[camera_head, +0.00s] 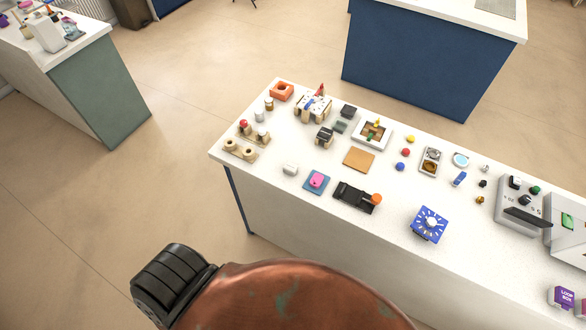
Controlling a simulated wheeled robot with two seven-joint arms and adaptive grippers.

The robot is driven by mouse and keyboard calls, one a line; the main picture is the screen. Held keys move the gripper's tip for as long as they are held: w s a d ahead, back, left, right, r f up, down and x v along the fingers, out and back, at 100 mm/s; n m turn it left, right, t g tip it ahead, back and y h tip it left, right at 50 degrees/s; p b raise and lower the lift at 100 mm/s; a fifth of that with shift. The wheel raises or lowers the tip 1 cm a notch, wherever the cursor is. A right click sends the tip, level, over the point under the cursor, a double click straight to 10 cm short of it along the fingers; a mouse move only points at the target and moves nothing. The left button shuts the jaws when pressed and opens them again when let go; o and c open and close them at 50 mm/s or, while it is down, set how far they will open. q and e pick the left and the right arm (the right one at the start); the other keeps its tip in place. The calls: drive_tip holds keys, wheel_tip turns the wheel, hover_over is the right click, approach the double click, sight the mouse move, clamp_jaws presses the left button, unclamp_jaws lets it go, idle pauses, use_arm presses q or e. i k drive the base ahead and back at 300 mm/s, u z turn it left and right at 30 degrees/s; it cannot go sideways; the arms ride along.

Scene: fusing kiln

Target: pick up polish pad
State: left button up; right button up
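I cannot tell for sure which item is the polish pad. Flat or pad-like items on the white worktop (385,226) are a blue square with a pink rounded piece on it (316,181), a tan square sheet (359,159) and a small white block (290,169). The blue square lies near the worktop's near edge, between the white block and a black tool with an orange knob (357,197). The tan sheet lies farther back. Neither of my grippers shows in the head view.
A blue dial box (429,224) and grey machines (521,208) stand to the right. Small coloured balls (405,152) lie mid-worktop. Open floor (180,190) lies left.

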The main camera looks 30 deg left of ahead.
sight(289, 167)
drive_tip(key=z, duration=2.45)
drive_tip(key=k, duration=1.4)
drive_tip(key=u, duration=1.55)
